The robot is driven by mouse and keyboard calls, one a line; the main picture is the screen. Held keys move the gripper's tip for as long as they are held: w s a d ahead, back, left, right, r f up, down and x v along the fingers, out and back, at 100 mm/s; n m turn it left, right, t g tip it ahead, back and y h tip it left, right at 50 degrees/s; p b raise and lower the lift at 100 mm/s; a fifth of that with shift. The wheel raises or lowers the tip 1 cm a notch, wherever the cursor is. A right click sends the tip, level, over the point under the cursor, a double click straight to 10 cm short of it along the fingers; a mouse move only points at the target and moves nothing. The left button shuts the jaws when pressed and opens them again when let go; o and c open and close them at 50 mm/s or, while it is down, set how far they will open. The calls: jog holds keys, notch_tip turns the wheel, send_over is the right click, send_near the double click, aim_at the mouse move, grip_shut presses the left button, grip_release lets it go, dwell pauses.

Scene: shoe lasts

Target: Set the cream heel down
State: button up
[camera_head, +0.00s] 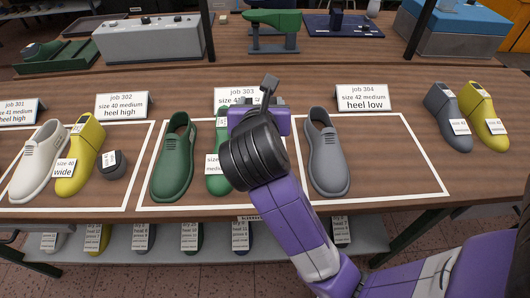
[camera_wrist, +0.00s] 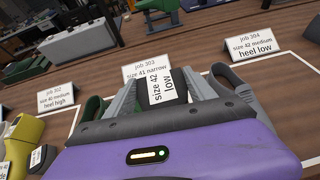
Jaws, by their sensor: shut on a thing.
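My gripper (camera_wrist: 163,92) is shut on a heel block (camera_wrist: 144,97) that looks dark and bears a white label reading "size 42 low". No cream surface shows clearly on it. In the head view my wrist and purple gripper body (camera_head: 275,122) hide the held piece. They are over the table between the green shoe lasts and a grey shoe (camera_head: 328,160). The grey shoe stands beside the "job 304, size 42 medium, heel low" card (camera_head: 362,99), inside a white outline.
A green shoe (camera_head: 174,160) and a partly hidden green last (camera_head: 217,170) stand to the left. A dark heel (camera_head: 112,164) lies by a yellow last (camera_head: 80,160) and a white shoe (camera_head: 40,162). Grey and yellow lasts (camera_head: 485,112) stand at right. Bare table lies right of the grey shoe.

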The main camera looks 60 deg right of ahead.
jog(key=shift+s+d, duration=0.2)
jog(key=shift+d, duration=0.2)
notch_tip(320, 180, down, 20)
jog(key=shift+r+b, duration=0.2)
jog(key=shift+b, duration=0.75)
jog(key=shift+f, duration=0.15)
jog(key=o, duration=1.4)
